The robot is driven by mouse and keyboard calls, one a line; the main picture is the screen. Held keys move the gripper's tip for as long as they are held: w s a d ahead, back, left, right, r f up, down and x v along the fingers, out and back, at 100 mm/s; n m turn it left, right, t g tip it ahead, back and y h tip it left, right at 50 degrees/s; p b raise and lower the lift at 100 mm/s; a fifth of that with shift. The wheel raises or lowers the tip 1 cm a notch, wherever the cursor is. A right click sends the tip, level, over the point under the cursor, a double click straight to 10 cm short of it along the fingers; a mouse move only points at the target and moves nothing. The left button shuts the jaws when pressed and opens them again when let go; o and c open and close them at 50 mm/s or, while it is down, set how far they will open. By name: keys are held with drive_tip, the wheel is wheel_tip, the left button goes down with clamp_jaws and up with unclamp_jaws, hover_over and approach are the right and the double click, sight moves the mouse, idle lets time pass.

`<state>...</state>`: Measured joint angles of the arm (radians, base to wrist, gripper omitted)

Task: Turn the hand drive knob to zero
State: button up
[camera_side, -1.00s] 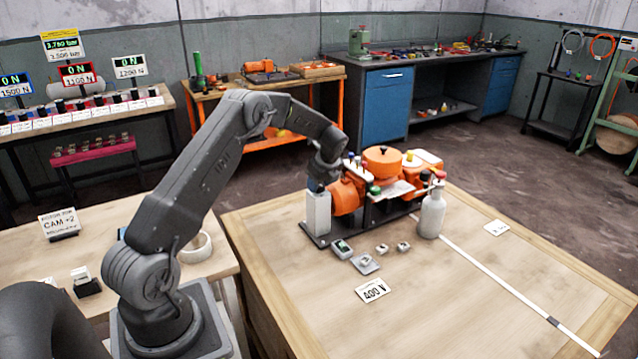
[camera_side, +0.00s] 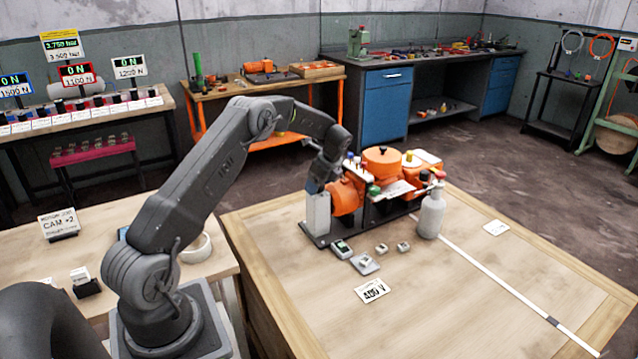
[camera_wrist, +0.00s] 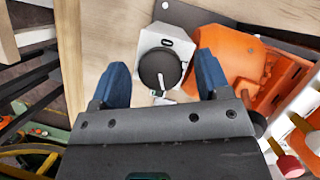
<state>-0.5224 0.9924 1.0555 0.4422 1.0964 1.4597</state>
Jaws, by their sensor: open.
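The hand drive knob (camera_wrist: 158,66) is a round black knob with a white pointer mark, on a white box (camera_wrist: 178,25). In the wrist view the pointer points toward the bottom of the picture. My gripper (camera_wrist: 160,62) is open, with one blue finger on each side of the knob and a visible gap to both. I cannot tell how far the fingertips are above it. In the side view my gripper (camera_side: 316,187) is over the top of the upright white box (camera_side: 318,213), and the knob is hidden there.
An orange machine (camera_side: 347,197) on a dark base plate stands close to the right of the box. A grey-white bottle (camera_side: 432,216) and several small grey parts stand in front. A 400 V card (camera_side: 372,291) lies on the wooden table (camera_side: 480,300), whose front is mostly clear.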

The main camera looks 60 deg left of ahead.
drive_tip(key=v, duration=1.4)
drive_tip(key=shift+f, duration=0.1)
drive_tip(key=s+a+t+h, duration=0.45)
drive_tip(key=a+h, duration=0.35)
drive_tip(key=a, duration=0.2)
drive_tip(key=shift+g, duration=0.45)
drive_tip(key=x, duration=1.3)
drive_tip(key=shift+d+f, duration=0.1)
drive_tip(key=shift+f, duration=0.3)
drive_tip(key=shift+c, duration=0.2)
drive_tip(key=c, duration=0.9)
